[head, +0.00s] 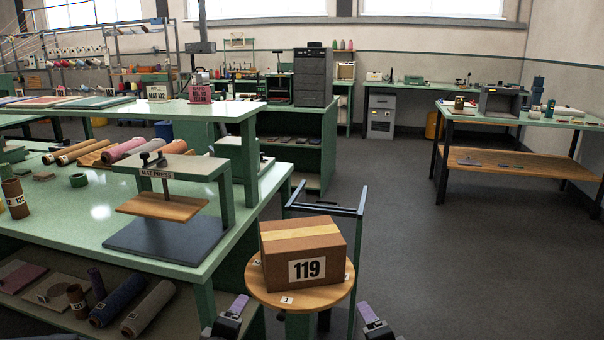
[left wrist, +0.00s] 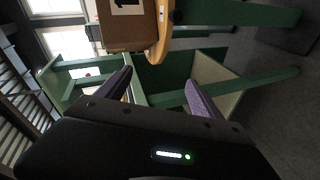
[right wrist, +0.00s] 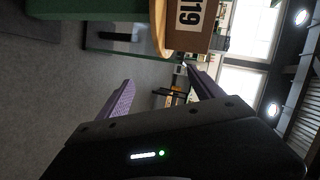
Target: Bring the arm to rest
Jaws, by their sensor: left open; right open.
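My left gripper (left wrist: 160,90) is open and empty in the left wrist view. In the head view a part of it (head: 232,312) shows at the bottom edge. My right gripper (right wrist: 160,92) is open and empty in the right wrist view. In the head view a part of it (head: 372,318) shows at the bottom edge, to the right of the stool. Both grippers are low and apart from the cardboard box labelled 119 (head: 290,240). The box sits on a round wooden stool top (head: 300,297).
A green bench (head: 100,228) with a mat press (head: 165,185) and several rolls stands at the left. A green frame (head: 357,235) rises beside the stool. A side table (head: 510,165) stands at the right. The grey floor (head: 450,270) at right is clear.

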